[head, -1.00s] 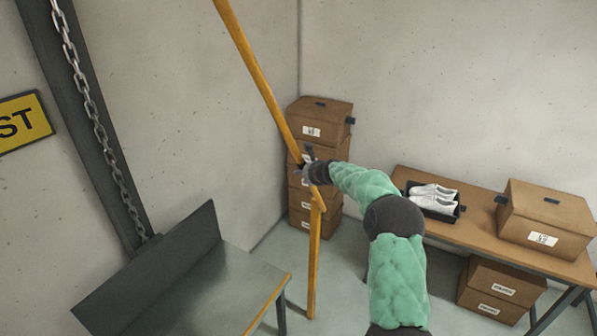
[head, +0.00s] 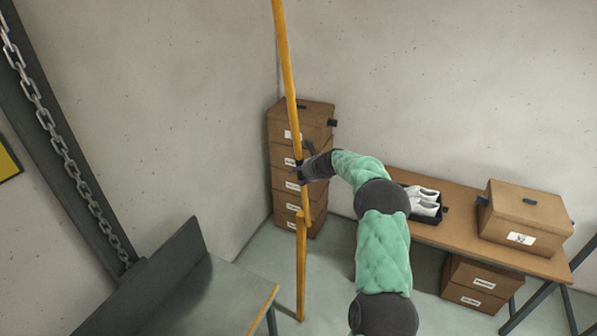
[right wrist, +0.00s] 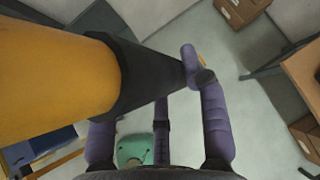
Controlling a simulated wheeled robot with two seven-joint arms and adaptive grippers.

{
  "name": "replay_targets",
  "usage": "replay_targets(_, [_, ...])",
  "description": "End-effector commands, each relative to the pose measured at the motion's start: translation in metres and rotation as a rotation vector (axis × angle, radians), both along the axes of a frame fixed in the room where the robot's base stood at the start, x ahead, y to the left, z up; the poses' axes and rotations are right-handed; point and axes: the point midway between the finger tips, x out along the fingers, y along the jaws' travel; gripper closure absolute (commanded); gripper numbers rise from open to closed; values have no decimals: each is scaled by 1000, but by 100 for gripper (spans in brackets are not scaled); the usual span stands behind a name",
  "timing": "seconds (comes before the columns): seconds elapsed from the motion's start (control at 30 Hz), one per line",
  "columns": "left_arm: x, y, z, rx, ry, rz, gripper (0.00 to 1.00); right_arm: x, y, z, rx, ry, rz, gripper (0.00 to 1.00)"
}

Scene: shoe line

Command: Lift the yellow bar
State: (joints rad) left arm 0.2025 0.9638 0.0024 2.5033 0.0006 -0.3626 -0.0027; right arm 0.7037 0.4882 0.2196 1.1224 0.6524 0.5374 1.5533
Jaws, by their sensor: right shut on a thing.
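The yellow bar (head: 286,70) is steeply raised in the head view, leaning slightly left at its top, which runs out of the picture. Its lower end meets the top of a short yellow post (head: 301,270). My right gripper (head: 306,168) is shut on the bar above that post. In the right wrist view the bar (right wrist: 55,80) fills the left side, with a dark sleeve (right wrist: 145,75) around it. Purple fingers (right wrist: 190,70) of my right gripper are at the sleeve. My left gripper is in neither view.
Stacked brown boxes (head: 310,120) stand in the corner behind my right gripper. A wooden table (head: 465,225) at the right holds a black tray with white shoes (head: 424,195) and a large box (head: 525,215). A grey bench (head: 215,295) and a hanging chain (head: 60,145) are at the left.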

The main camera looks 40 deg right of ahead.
Motion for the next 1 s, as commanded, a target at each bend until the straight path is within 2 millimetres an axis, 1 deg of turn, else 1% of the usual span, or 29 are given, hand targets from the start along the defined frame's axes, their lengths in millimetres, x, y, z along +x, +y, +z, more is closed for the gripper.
replay_targets(0.03, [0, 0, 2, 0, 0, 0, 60, 0, -3, 3, -7, -2, -2, 100])
replay_targets(0.47, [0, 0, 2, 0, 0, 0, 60, -1, -2, 1, -3, 1, -1, 100])
replay_targets(0.5, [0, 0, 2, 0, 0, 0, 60, -1, -2, 1, -3, 1, -1, 47])
replay_targets(0.57, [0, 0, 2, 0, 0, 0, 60, -1, -2, 1, -2, 2, -1, 31])
replay_targets(0.87, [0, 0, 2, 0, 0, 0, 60, -1, -1, 0, 3, 3, 0, 31])
replay_targets(1.0, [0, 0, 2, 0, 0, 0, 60, -4, -1, 4, 3, 2, -1, 31])
